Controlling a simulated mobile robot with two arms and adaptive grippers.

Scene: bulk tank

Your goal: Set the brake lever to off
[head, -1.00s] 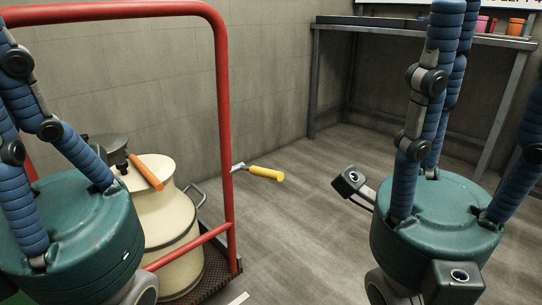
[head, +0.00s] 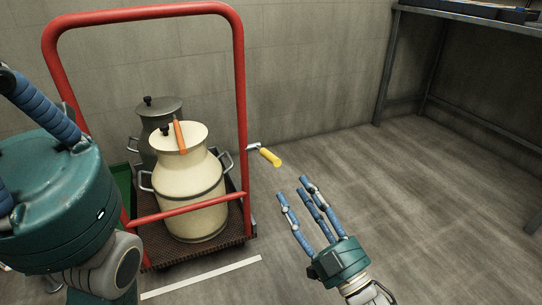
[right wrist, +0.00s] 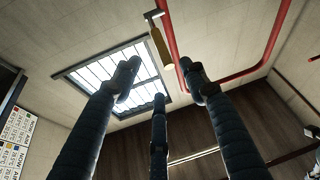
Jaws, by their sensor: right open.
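The brake lever (head: 271,157) has a yellow grip on a short metal arm. It sticks out to the right of the red-railed cart (head: 239,100), tilted down to the right. My right gripper (head: 295,189) is open and empty, below and right of the lever in the head view, its blue fingers pointing up toward it. In the right wrist view the lever (right wrist: 161,47) shows beyond the fingertips, between the fingers, apart from them. My left gripper (head: 50,190) shows in part at the left edge; its fingertips are out of frame, so its opening cannot be seen.
A cream milk can (head: 190,185) with an orange-handled item on its lid and a grey can (head: 146,127) stand on the cart. A metal table (head: 470,18) stands at the back right. The floor right of the cart is clear.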

